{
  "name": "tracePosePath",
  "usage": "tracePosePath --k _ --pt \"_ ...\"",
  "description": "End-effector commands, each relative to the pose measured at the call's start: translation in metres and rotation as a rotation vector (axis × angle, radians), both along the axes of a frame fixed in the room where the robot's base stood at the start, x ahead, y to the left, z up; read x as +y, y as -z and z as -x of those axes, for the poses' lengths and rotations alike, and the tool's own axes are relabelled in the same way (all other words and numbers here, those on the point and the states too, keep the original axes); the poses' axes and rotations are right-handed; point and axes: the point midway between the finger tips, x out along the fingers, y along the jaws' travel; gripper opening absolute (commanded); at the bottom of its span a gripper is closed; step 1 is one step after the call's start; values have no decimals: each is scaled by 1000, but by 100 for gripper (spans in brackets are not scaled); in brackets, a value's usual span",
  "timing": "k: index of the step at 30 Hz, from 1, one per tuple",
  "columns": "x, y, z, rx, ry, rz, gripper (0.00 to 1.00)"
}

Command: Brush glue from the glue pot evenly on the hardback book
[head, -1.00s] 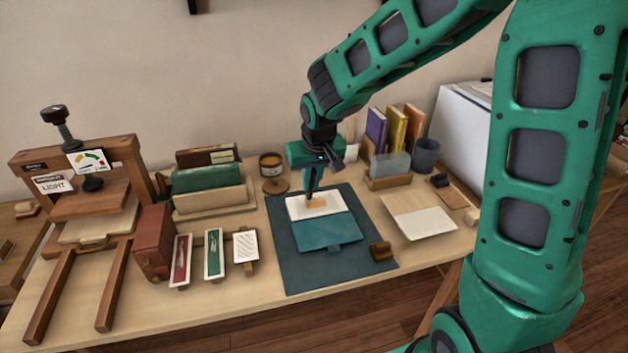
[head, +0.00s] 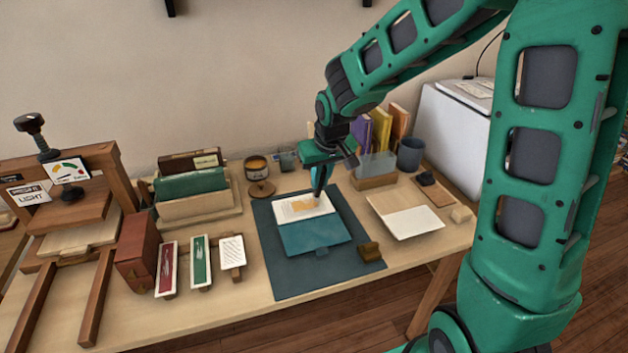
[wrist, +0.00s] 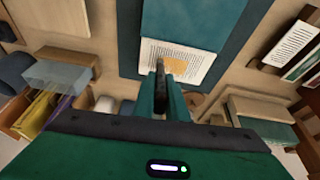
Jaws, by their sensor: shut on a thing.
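The hardback book (head: 314,239) lies open on a dark mat (head: 276,270); its teal cover is toward the front. Its white page (head: 288,210) is at the back and carries a yellowish glue patch (head: 301,205). My gripper (head: 318,184) is above the right part of this page, shut on a dark brush (wrist: 160,88) whose tip points down at the page. I cannot tell whether the bristles touch. The wrist view also shows the glue patch (wrist: 175,65) beside the brush. The glue pot (head: 256,168) stands behind the mat, with amber glue inside.
A round wooden lid or disc (head: 261,189) lies before the pot. A wooden press (head: 72,205) and a book rack (head: 195,205) stand left. Right are a book holder (head: 372,180), a blue-grey cup (head: 411,154) and a board (head: 405,215).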

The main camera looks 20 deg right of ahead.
Motion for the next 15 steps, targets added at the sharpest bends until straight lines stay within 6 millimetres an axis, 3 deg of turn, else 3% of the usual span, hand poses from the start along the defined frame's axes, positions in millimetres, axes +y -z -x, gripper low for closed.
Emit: tracePosePath --k 2,3,15 --pt "1 -6 -1 -2 -2 1 0" --pt "1 -19 -1 -7 -2 1 0" --pt "4 -54 0 -3 -6 0 0"
